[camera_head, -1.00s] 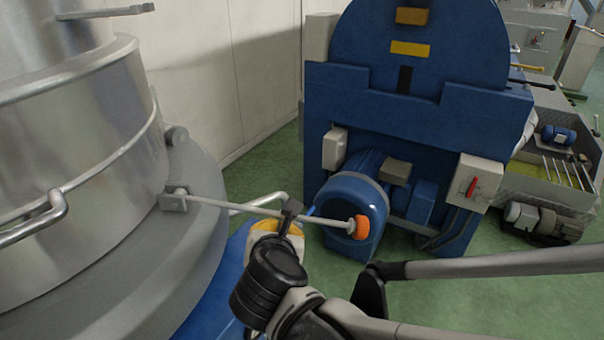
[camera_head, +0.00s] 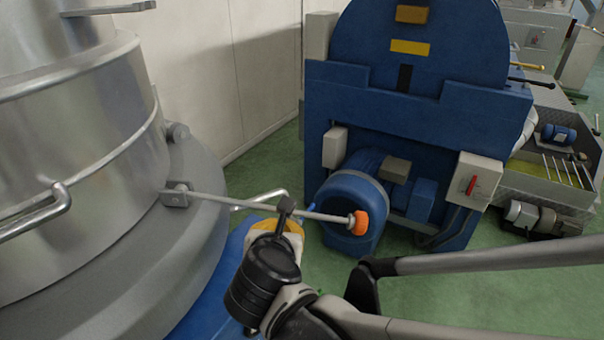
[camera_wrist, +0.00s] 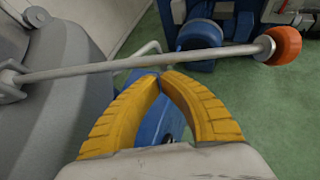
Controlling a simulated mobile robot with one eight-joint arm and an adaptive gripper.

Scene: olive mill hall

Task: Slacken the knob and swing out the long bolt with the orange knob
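The long bolt (camera_head: 230,205) is a thin grey rod. It sticks out from a bracket (camera_head: 175,195) on the rim of the steel vessel (camera_head: 80,130) and runs right to its orange knob (camera_head: 361,223). In the wrist view the bolt (camera_wrist: 100,70) crosses the upper picture, with the orange knob (camera_wrist: 284,45) at top right. My gripper (camera_wrist: 161,74) has yellow fingers that meet at their tips, just below the rod. The rod does not lie between them; whether they touch it I cannot tell.
A blue machine (camera_head: 400,120) with a motor (camera_head: 350,205) stands behind the knob. A curved steel handle (camera_head: 35,215) projects from the vessel. A grey switch box with a red lever (camera_head: 474,185) is on the right.

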